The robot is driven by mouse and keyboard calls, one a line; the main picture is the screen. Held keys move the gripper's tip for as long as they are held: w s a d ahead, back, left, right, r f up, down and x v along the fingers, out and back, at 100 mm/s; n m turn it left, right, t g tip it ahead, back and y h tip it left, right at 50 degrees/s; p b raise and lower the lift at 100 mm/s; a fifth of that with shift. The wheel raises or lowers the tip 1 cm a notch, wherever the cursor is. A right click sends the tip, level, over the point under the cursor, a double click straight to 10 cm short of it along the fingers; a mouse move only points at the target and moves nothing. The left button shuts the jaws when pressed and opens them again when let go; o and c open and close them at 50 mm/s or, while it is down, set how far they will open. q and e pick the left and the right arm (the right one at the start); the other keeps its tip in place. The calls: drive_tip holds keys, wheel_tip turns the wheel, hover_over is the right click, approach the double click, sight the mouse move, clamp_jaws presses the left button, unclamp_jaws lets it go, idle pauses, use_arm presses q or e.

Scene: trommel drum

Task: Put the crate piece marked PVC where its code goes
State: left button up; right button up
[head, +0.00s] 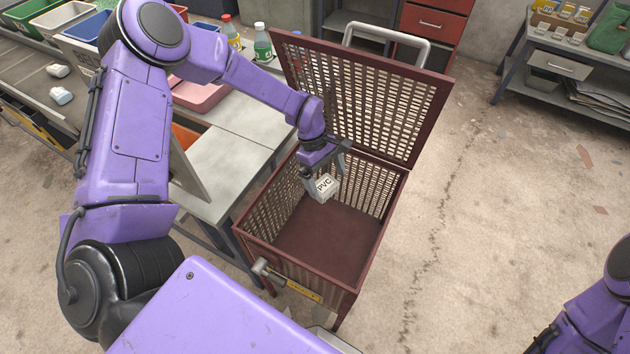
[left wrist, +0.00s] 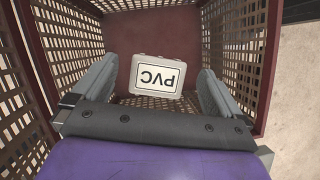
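The white piece marked PVC (head: 325,186) is in the open top of a dark red mesh crate (head: 357,292), above its bare floor. My left gripper (head: 324,172) reaches into the crate from above. In the left wrist view, the PVC piece (left wrist: 157,76) lies between and just beyond the fingertips (left wrist: 158,78), with a visible gap on both sides. The fingers are spread wide, and the piece appears to be in the air, apart from them. The crate's mesh lid (head: 365,95) stands open at the back. My right gripper is out of view; only part of that arm shows.
A grey worktable (head: 222,170) stands left of the crate, with a pink tray (head: 200,95) and bottles (head: 263,45) on it. Coloured bins line the far left. A red drawer cabinet (head: 432,22) and a shelf (head: 560,65) stand behind. The floor at right is clear.

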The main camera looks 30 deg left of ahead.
use_arm(q)
drive_tip(key=p+v, duration=0.6)
drive_tip(key=v, duration=0.4)
drive_tip(key=shift+a+r+p, duration=0.15)
drive_tip(key=shift+r+p, duration=0.1)
drive_tip(key=shift+p, duration=0.05)
drive_tip(key=shift+w, duration=0.1)
drive_tip(key=shift+f, duration=0.1)
